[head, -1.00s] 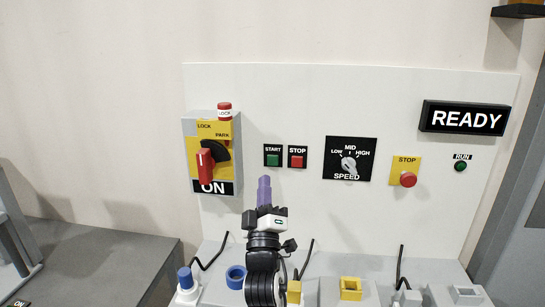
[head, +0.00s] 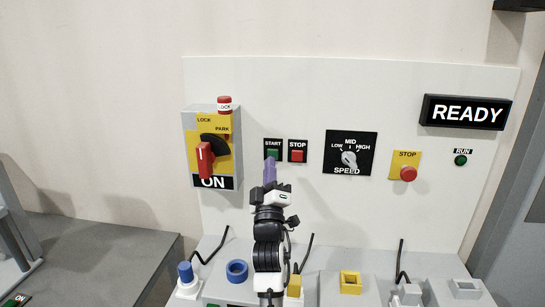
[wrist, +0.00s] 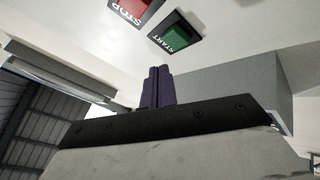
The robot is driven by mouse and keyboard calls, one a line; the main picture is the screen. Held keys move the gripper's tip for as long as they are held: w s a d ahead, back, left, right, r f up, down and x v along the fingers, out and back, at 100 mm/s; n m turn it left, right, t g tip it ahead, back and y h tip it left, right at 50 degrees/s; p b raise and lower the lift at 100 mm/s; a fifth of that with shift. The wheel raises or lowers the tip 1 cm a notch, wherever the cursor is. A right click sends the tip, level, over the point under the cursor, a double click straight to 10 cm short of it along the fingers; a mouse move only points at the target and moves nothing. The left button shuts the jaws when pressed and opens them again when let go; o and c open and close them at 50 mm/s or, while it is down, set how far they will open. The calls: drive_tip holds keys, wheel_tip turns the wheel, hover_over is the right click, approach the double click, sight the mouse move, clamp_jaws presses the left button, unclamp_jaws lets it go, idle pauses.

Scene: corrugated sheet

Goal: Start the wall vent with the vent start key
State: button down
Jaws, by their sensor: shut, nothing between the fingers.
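The vent start key is a green square button (head: 272,154) on a black plate marked START, on the white wall panel. It also shows in the wrist view, the green START key (wrist: 184,31) lying up and right of my fingertips. My gripper (head: 270,165) has purple fingers, shut together and empty. In the head view the fingertips overlap the lower edge of the START plate. In the wrist view the shut fingers (wrist: 157,72) appear just short of the plate; I cannot tell the exact gap. The sign (head: 467,113) reads READY.
The red STOP key (head: 297,155) sits close right of START. A red-handled switch (head: 205,160) at left points to ON. A speed knob (head: 349,159), a red stop button (head: 408,174) and a dark green RUN lamp (head: 460,160) are to the right. Blocks and wires stand below.

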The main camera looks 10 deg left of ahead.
sight(272, 150)
drive_tip(key=shift+w, duration=1.1)
drive_tip(key=shift+w, duration=0.1)
idle(1.2)
drive_tip(key=shift+w+b, duration=0.3)
drive_tip(key=shift+w, duration=0.4)
idle(0.6)
drive_tip(key=shift+s, duration=0.85)
drive_tip(key=shift+s, duration=0.1)
drive_tip(key=s, duration=0.4)
drive_tip(key=shift+s, duration=0.4)
